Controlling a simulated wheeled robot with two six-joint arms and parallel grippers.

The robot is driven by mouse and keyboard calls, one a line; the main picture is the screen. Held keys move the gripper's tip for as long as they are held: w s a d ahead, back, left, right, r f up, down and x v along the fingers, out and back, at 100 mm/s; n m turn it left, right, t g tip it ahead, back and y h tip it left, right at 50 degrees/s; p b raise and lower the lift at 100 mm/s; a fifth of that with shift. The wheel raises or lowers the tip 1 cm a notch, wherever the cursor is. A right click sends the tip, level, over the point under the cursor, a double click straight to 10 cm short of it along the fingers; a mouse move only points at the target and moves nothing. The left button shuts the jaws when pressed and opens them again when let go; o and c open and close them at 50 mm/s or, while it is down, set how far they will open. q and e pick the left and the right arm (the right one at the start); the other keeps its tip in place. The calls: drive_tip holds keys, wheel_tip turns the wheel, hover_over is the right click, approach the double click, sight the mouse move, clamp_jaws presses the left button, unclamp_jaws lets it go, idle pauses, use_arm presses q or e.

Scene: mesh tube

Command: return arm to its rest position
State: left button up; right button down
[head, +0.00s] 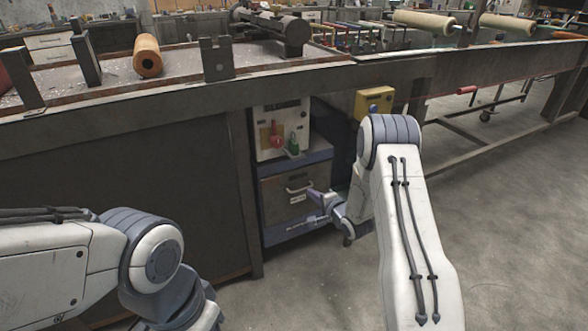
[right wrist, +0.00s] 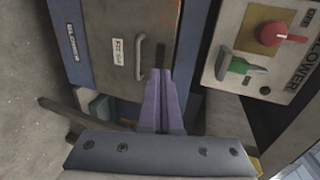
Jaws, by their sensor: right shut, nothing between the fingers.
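My right arm (head: 405,225) reaches forward from the bottom right of the head view. Its gripper (head: 314,194) hangs in front of the blower cabinet's lower door, near the metal handle (head: 298,188). In the right wrist view the purple fingers (right wrist: 158,98) lie together, shut with nothing between them. They point toward the cabinet, with the handle (right wrist: 140,57) to their left; I cannot tell how far apart they are. My left arm (head: 130,260) shows at the lower left, and its gripper is out of view.
Above the door is a control panel (head: 268,116) with a red switch (head: 276,135) and a green lever (head: 293,147). A yellow box (head: 374,98) hangs under the long bench (head: 180,105). Bare floor (head: 510,220) lies right.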

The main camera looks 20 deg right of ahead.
drive_tip(key=s+a+r+n+g, duration=0.3)
drive_tip(key=s+a+r+n, duration=0.2)
drive_tip(key=a, duration=0.4)
drive_tip(key=s+a+r+n+g, duration=0.3)
drive_tip(key=s+a+r+n, duration=0.25)
drive_tip(key=a, duration=0.35)
drive_tip(key=s+a+r+n+g, duration=0.2)
drive_tip(key=s+n+g, duration=0.15)
drive_tip(key=s, duration=0.75)
drive_tip(key=s+a+r+n+g+h, duration=0.15)
drive_tip(key=s+n, duration=0.35)
drive_tip(key=s, duration=0.5)
drive_tip(key=s+a+r+n+g, duration=0.1)
drive_tip(key=s+r+n+g, duration=0.2)
drive_tip(key=s, duration=0.8)
wheel_tip(320, 180, up, 29)
drive_tip(key=n+p, duration=0.1)
drive_tip(key=p, duration=2.9)
drive_tip(key=shift+s, duration=0.4)
